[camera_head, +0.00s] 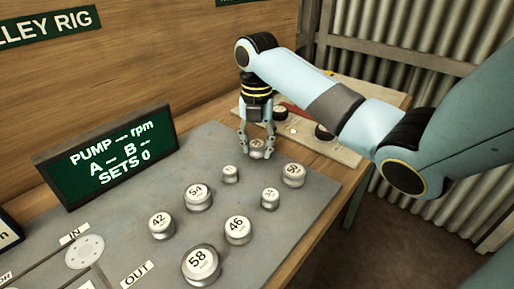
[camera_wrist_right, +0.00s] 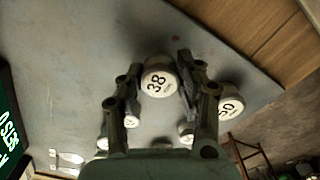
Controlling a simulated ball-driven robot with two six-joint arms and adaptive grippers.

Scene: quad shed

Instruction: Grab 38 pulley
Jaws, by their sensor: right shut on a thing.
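The 38 pulley (camera_wrist_right: 158,83) is a short pale cylinder with a dark "38" on its top, seen in the right wrist view between the two fingers. My right gripper (camera_head: 257,150) is shut on it at the far right part of the grey board in the head view. There the pulley (camera_head: 257,153) is partly hidden by the fingers, and I cannot tell whether it touches the board. The right gripper (camera_wrist_right: 157,85) also shows from behind in the wrist view. My left gripper is not in view.
Several other pulleys stand on the grey board (camera_head: 120,205): 50 (camera_head: 293,175), 54 (camera_head: 198,197), 46 (camera_head: 238,229), 42 (camera_head: 161,225), 58 (camera_head: 201,265) and two small ones. A green display (camera_head: 108,155) stands at the left. A pale tray (camera_head: 345,150) lies behind the gripper.

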